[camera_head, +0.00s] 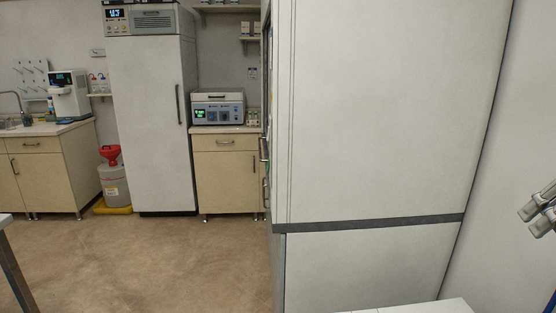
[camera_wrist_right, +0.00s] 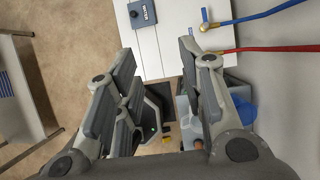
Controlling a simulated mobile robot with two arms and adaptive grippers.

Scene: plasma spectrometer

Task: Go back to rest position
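My right gripper (camera_head: 541,211) shows only in part at the right edge of the head view, in front of a pale wall. In the right wrist view its two grey fingers (camera_wrist_right: 157,62) stand apart with nothing between them. It is open and empty. My left gripper is in neither view.
A tall white cabinet (camera_head: 375,120) fills the right of the head view. Behind are a white fridge (camera_head: 150,110), a counter with an instrument (camera_head: 218,110) and a red-funnelled container (camera_head: 114,185). Floor (camera_head: 150,260) is clear. Blue (camera_wrist_right: 265,12) and red hoses (camera_wrist_right: 275,49) run near my right gripper.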

